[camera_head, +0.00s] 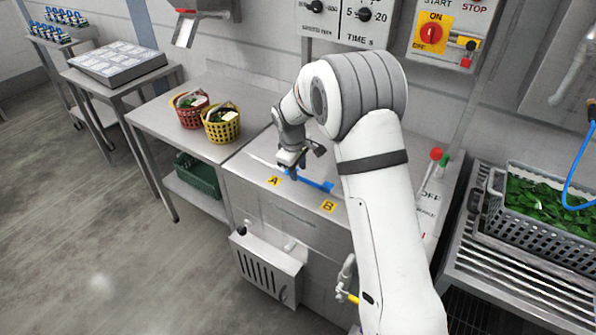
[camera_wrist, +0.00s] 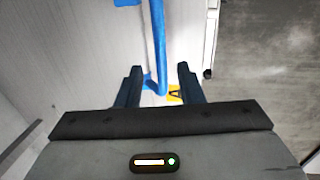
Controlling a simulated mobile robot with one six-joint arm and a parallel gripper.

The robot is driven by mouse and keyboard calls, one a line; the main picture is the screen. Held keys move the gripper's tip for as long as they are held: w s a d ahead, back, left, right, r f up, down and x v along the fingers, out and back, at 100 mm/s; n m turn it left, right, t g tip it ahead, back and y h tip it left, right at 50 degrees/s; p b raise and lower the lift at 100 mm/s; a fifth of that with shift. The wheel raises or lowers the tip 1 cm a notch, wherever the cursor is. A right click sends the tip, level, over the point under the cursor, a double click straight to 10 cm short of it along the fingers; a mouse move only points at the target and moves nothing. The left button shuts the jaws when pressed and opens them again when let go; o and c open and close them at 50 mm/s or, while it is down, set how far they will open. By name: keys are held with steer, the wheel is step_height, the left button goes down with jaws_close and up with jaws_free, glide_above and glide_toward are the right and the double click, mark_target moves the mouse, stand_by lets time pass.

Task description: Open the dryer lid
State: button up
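The steel machine (camera_head: 285,215) in the middle has a flat top with yellow labels A (camera_head: 275,181) and B (camera_head: 327,206) along its front edge. A blue bar handle (camera_head: 318,184) lies along the top between the labels, and I take this top as the dryer lid; it looks shut. My gripper (camera_head: 291,168) is low over the handle's end near label A. In the wrist view, my gripper (camera_wrist: 160,72) has its fingers apart, with the blue bar (camera_wrist: 158,45) running between them. Clear gaps show on both sides of the bar. My arm hides part of the lid.
A red basket (camera_head: 190,110) and a yellow basket (camera_head: 221,124) of greens stand on the steel table to the left. A grey crate of leaves (camera_head: 540,220) sits on the right. Control panels (camera_head: 440,35) hang on the wall behind. The floor (camera_head: 90,230) at front left is clear.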

steer(key=shift+w+d+f, duration=0.15)
steer(key=shift+w+f, duration=0.05)
steer(key=shift+f, duration=0.9)
jaws_close()
steer(key=shift+r, duration=0.1)
